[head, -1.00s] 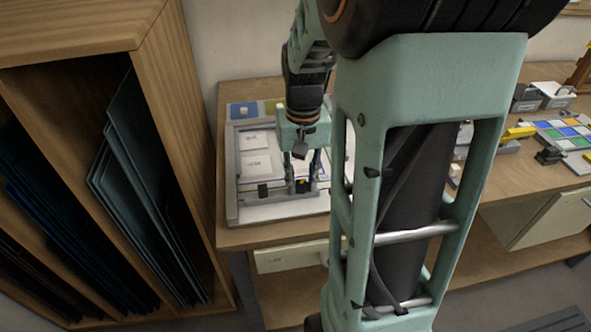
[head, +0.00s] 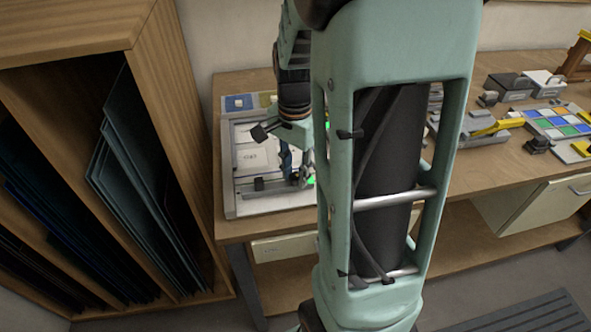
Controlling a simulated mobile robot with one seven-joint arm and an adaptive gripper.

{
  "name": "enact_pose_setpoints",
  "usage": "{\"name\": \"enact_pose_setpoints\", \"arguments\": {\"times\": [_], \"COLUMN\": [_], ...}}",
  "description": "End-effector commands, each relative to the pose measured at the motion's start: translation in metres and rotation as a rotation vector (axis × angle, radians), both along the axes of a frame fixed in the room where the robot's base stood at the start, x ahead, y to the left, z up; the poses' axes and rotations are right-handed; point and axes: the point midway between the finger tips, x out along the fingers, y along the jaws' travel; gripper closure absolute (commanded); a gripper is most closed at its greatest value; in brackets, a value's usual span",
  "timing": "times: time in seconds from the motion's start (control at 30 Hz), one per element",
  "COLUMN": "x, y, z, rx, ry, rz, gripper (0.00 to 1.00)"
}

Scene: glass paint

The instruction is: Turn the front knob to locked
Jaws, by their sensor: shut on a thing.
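A pale grey framed fixture (head: 262,206) lies on the left end of the workbench, with white labelled plates inside. My gripper (head: 294,180) points down at its front edge, right of a small dark block (head: 259,184). The fingers are shut on the front knob, which is mostly hidden behind them, so its pointer and marks cannot be read. A green spot (head: 311,181) shows just right of the fingertips. Another green spot (head: 327,126) shows farther back beside my arm. My arm hides the fixture's right side.
A wooden rack (head: 165,120) with dark glass sheets stands close on the left. The workbench (head: 480,175) runs right, holding a coloured tile board (head: 556,122), yellow-handled tools (head: 497,127) and small boxes (head: 510,85).

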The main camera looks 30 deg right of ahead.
Motion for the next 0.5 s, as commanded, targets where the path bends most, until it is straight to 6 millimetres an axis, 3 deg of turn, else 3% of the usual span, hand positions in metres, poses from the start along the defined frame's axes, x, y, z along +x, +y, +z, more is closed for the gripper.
{"name": "enact_pose_setpoints", "arguments": {"times": [0.5], "x": [0.0014], "y": [-0.0002], "z": [0.0009], "rx": [-0.001], "ry": [-0.004], "rz": [-0.135], "gripper": [1.00]}}
